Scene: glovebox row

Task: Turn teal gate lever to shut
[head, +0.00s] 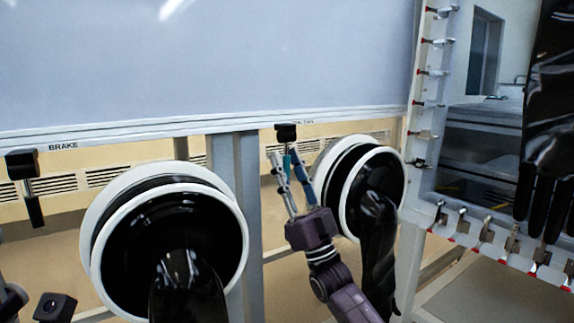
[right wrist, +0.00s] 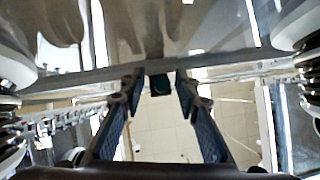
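The teal gate lever (head: 287,163) hangs down from a black mount (head: 286,132) under the front ledge of the glovebox. The fingers of my left gripper are not in view.
A black lever (head: 34,210) marked BRAKE hangs at the far left. Two glove ports, a left one (head: 101,238) and a right one (head: 402,165) with a drooping black glove, flank a grey post (head: 238,220). The right port stands close beside my right gripper.

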